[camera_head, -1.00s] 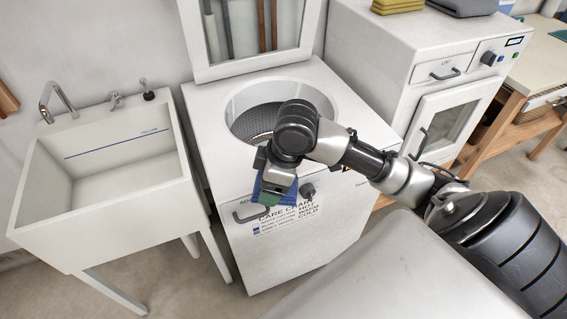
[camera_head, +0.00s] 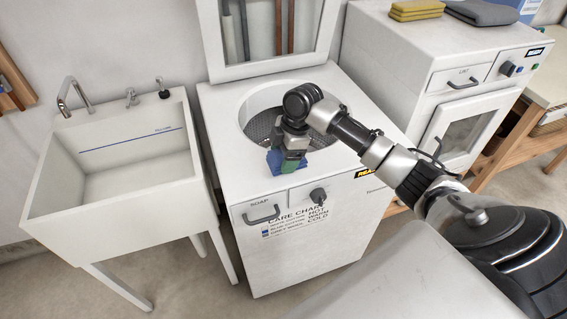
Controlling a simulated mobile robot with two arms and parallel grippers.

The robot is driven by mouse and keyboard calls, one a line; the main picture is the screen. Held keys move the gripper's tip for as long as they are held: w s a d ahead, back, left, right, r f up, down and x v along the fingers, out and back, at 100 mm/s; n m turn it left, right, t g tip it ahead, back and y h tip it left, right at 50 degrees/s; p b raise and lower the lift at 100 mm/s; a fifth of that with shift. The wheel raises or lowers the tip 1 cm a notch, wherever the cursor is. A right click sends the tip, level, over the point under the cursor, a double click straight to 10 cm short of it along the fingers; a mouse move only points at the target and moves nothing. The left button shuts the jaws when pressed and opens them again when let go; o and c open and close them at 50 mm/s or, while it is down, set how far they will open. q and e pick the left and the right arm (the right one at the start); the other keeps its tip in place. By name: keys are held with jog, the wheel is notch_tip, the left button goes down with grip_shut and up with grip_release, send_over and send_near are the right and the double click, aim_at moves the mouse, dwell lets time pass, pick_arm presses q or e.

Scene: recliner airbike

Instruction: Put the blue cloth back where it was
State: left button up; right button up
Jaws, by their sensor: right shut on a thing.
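The blue cloth (camera_head: 274,163) hangs at the fingertips of my right gripper (camera_head: 290,164), which is shut on it. A greenish patch shows between the fingers, and I cannot tell what it is. The gripper points down at the front rim of the round opening of the white top-loading washer (camera_head: 230,185). The cloth is over the washer's top, just in front of the drum (camera_head: 262,125). I cannot tell whether it touches the top. My left gripper is not in view.
A white sink (camera_head: 120,150) with taps stands at left. The washer's lid (camera_head: 265,70) stands open behind the drum. At right, a white cabinet (camera_head: 440,50) carries yellow folded cloths (camera_head: 417,10) and a grey folded cloth (camera_head: 482,12). The washer front has a soap drawer (camera_head: 262,212) and a knob.

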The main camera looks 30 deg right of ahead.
jog(key=shift+w+d+f, duration=0.2)
jog(key=shift+w+f, duration=0.1)
jog(key=shift+w, duration=0.05)
notch_tip(320, 180, down, 3)
jog(key=shift+f+p, duration=0.1)
jog(key=shift+p, duration=0.3)
jog(key=shift+f, duration=0.4)
jog(key=shift+f, duration=0.15)
jog(key=o, duration=0.9)
jog(key=shift+o, duration=0.2)
jog(key=b+v, duration=0.1)
jog(key=v, duration=1.1)
jog(key=shift+r, duration=0.25)
